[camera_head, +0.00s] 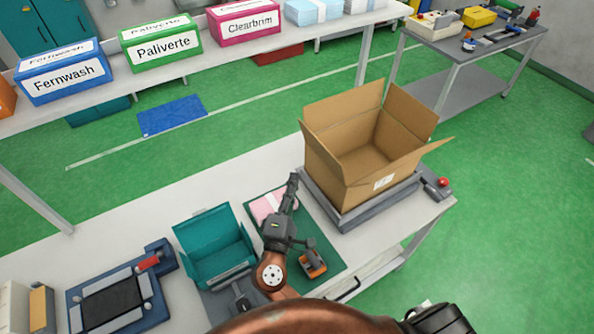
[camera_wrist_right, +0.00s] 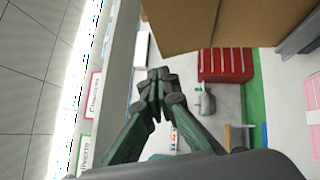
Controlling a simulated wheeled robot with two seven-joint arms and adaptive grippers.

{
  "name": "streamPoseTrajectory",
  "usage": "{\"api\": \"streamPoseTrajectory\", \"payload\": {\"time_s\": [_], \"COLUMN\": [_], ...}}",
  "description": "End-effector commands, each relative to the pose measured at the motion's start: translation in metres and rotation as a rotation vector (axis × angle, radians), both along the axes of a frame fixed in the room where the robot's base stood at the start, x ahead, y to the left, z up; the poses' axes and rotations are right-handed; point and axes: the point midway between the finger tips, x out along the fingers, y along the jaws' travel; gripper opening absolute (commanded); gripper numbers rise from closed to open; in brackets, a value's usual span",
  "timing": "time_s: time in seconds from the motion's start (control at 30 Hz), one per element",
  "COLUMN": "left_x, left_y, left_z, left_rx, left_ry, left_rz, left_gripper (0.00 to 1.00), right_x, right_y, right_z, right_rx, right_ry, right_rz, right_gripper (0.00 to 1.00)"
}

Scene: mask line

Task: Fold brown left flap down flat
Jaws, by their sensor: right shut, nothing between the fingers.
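The open brown carton (camera_head: 330,172) stands on a grey platform at the right end of the workbench, its inside visible. A brown flap (camera_head: 343,110) stands up at its back left. Another flap (camera_head: 409,110) stands up at the back right, and a front flap (camera_head: 412,162) slopes outward to the right. My left gripper is not in view.
The grey platform (camera_head: 345,217) has a red button (camera_head: 443,182) beside it. A teal open box (camera_head: 212,250), pink item (camera_head: 265,207) and orange-and-grey tool (camera_head: 313,262) lie near my right arm. A shelf (camera_head: 200,60) with labelled boxes runs behind.

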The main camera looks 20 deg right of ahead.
Motion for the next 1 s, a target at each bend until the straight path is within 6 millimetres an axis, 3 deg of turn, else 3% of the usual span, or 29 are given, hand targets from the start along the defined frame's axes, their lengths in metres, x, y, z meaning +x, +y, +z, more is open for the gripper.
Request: {"api": "streamPoseTrajectory", "payload": {"time_s": [0.17,0.4,0.63,1.0], "left_x": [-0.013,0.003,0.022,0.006], "left_y": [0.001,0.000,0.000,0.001], "left_z": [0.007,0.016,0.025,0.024], "left_rx": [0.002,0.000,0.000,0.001], "left_ry": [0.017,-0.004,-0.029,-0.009], "left_rz": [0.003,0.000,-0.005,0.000], "left_gripper": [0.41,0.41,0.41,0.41], "right_x": [0.027,0.066,0.068,0.069], "right_y": [-0.024,-0.051,-0.080,-0.086], "right_z": [0.010,0.018,0.024,0.025], "right_rx": [-0.001,0.000,0.002,0.002], "right_ry": [-0.003,-0.001,0.000,0.001], "right_rz": [-0.006,-0.005,-0.003,-0.001], "right_gripper": [0.00,0.00,0.00,0.00]}}
